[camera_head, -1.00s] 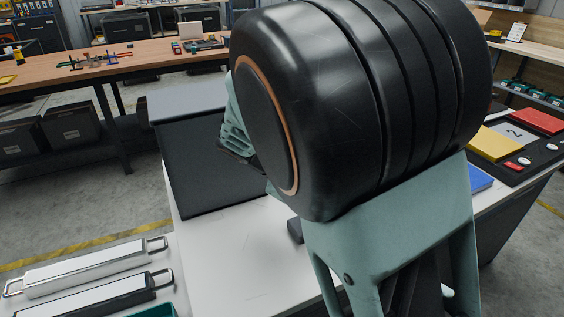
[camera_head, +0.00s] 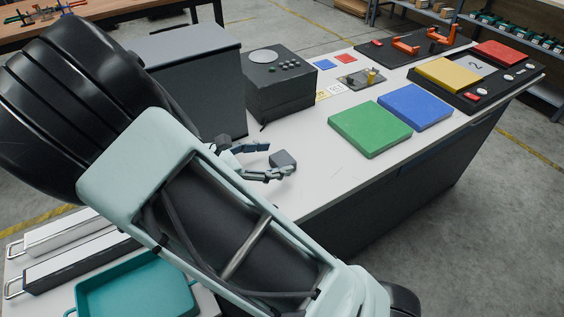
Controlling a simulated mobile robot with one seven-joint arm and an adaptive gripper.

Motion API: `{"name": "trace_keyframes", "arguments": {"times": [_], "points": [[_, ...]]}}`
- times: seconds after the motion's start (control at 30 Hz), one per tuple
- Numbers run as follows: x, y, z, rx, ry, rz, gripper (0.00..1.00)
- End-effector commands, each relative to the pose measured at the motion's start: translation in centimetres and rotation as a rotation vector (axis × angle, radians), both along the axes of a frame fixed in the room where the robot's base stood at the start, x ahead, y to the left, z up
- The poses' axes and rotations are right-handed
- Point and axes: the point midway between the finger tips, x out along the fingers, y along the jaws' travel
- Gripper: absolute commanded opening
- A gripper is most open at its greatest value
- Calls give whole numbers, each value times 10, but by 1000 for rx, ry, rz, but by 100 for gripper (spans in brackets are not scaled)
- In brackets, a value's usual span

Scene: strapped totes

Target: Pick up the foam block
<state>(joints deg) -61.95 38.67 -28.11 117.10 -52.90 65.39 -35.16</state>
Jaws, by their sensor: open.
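My arm hides the table to the left of the gripper.
A dark box with knobs (camera_head: 278,83) stands behind the gripper, beside a larger grey box (camera_head: 190,75). Green (camera_head: 369,129) and blue (camera_head: 415,107) pads lie to the right. A teal tray (camera_head: 135,290) is at front left. The table's front edge is near.

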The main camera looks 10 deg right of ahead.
Motion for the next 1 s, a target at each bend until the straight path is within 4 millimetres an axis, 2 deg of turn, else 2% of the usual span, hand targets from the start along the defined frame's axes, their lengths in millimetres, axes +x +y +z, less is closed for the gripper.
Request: {"name": "trace_keyframes", "arguments": {"times": [0.3, 0.6, 0.87, 1.0], "points": [[11, -38, -20, -1, -1, -2, 64], [13, -42, -21, 0, -1, 0, 64], [13, -41, -21, 0, -1, 0, 35], [13, -41, -21, 0, -1, 0, 34]]}}
